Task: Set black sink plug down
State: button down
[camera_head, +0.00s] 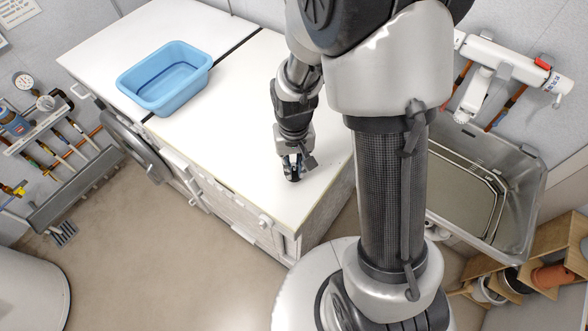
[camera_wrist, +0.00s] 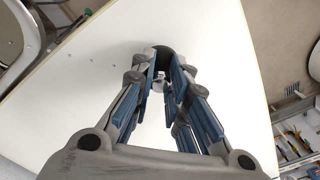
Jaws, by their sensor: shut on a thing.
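The black sink plug (camera_wrist: 165,54) shows in the wrist view as a dark rounded shape at the fingertips, with a small shiny metal part between the fingers. My gripper (camera_wrist: 161,76) is shut on it. In the head view my gripper (camera_head: 292,167) points down over the near right part of the white worktop (camera_head: 225,125). The plug is mostly hidden by the fingers there. The plug is at or close above the worktop; I cannot tell whether it touches.
A blue washtub (camera_head: 165,97) stands on the far left part of the worktop, near a dark seam. The worktop around my gripper is clear, with its front edge and corner nearby. A metal sink (camera_head: 520,190) is at the right, above a wooden shelf (camera_head: 545,262) with pots.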

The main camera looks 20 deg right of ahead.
jog(key=shift+f, duration=0.95)
jog(key=shift+f, duration=0.1)
jog(key=shift+f+b, duration=0.15)
jog(key=shift+b, duration=0.2)
jog(key=c, duration=1.6)
grip_release()
jog(key=shift+o, duration=0.2)
jog(key=shift+r, duration=0.2)
